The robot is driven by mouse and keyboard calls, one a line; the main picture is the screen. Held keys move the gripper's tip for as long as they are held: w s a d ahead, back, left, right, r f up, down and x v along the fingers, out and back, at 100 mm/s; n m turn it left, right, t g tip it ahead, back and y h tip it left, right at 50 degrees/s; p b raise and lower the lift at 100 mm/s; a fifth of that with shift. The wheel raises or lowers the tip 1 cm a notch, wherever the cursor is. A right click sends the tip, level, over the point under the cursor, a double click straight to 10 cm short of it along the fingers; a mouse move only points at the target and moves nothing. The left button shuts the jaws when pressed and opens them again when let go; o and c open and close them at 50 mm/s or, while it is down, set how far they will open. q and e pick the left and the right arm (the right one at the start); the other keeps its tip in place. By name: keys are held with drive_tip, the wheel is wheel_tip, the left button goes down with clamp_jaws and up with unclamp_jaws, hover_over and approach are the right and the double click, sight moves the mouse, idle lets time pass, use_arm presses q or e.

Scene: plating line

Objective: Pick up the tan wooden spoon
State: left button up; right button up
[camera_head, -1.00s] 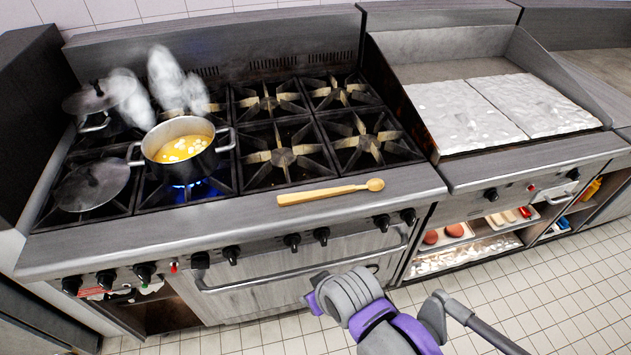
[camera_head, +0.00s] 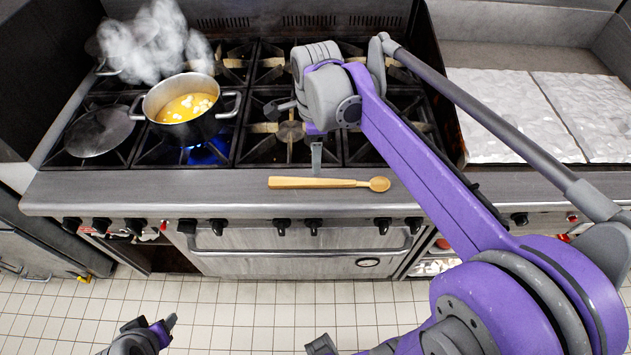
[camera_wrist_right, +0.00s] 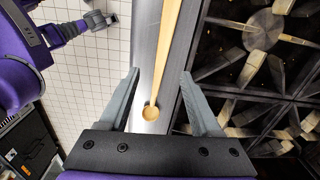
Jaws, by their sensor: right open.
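The tan wooden spoon (camera_head: 310,183) lies on the stove's steel front ledge (camera_head: 120,190), its bowl to the right in the head view. My right gripper (camera_head: 316,160) hangs just behind and above the spoon's handle. In the right wrist view, the spoon (camera_wrist_right: 164,60) runs between the two spread fingers of my right gripper (camera_wrist_right: 161,77), with the bowl nearest the palm. The fingers are open and I see no contact with the spoon. My left gripper (camera_head: 166,328) is low at the bottom left, over the floor, away from the spoon; its jaws are unclear.
A steaming pot of yellow soup (camera_head: 188,106) stands on a lit burner at the left, with a round lid (camera_head: 98,132) beside it. Black burner grates (camera_head: 265,150) lie right behind the ledge. A griddle with pale slabs (camera_head: 510,110) is at the right. The ledge around the spoon is clear.

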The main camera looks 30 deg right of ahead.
drive_tip(key=m, duration=0.1)
hover_over(315, 181)
wheel_tip(315, 181, down, 5)
drive_tip(key=shift+r, duration=0.2)
wheel_tip(315, 181, down, 6)
drive_tip(key=shift+r, duration=0.1)
clamp_jaws()
idle(0.3)
